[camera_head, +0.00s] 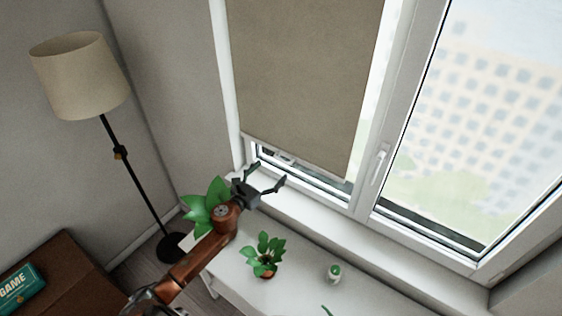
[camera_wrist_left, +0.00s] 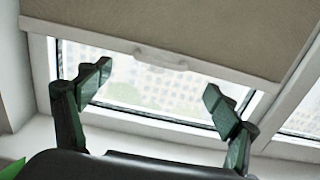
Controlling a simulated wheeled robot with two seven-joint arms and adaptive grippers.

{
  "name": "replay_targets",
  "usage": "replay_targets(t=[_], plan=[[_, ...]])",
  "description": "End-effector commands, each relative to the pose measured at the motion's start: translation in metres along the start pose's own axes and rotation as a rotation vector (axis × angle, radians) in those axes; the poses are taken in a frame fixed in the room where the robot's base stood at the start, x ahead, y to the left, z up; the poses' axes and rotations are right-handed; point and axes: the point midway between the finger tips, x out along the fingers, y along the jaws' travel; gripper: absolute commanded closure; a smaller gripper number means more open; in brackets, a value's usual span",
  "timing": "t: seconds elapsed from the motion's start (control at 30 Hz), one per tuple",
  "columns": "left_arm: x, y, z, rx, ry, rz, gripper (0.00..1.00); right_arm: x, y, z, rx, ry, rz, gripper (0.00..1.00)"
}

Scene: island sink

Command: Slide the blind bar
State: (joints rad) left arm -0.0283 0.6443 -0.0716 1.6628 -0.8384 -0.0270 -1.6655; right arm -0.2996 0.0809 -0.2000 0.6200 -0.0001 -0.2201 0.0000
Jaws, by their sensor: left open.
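A beige roller blind (camera_head: 305,75) covers most of the left window pane, and its lower edge hangs a little above the bottom of the frame. In the left wrist view the blind's pale bottom bar (camera_wrist_left: 100,43) runs across the picture, with a small handle (camera_wrist_left: 160,60) at its middle. My left gripper (camera_head: 267,178) is open and empty, just below the blind's lower edge. In the left wrist view its two fingers (camera_wrist_left: 158,85) are spread either side of the handle, apart from it. My right gripper is not in view.
A white table (camera_head: 295,290) under the window holds a small potted plant (camera_head: 265,254) and a small green-and-white item (camera_head: 334,272). A larger leafy plant (camera_head: 205,205) is beside my left wrist. A floor lamp (camera_head: 80,80) stands left. A window handle (camera_head: 378,165) is to the right.

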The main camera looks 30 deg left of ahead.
Motion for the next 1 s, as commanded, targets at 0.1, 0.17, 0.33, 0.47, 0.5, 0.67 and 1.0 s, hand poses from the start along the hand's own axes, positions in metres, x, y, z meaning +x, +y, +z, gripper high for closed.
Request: replay_targets(t=[0.1, 0.17, 0.33, 0.47, 0.5, 0.67, 1.0], plan=[[0.015, -0.001, 0.003, 0.003, -0.003, -0.004, 0.17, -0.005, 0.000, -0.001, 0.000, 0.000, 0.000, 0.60], [0.025, -0.002, 0.003, 0.001, -0.002, -0.003, 0.17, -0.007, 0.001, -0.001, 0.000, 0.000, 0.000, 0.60], [0.052, -0.002, 0.003, -0.001, -0.002, -0.002, 0.17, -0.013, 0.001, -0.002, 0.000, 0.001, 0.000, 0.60], [0.066, -0.001, 0.002, -0.002, -0.002, -0.001, 0.17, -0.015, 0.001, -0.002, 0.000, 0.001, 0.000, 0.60], [0.069, -0.001, 0.001, -0.003, -0.001, -0.001, 0.17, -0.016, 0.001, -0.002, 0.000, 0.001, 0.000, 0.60], [0.074, -0.001, 0.001, -0.001, -0.001, -0.002, 0.17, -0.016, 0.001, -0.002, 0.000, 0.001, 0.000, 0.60], [0.074, -0.001, 0.001, -0.002, -0.001, -0.001, 0.26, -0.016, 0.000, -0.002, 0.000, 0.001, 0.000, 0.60]])
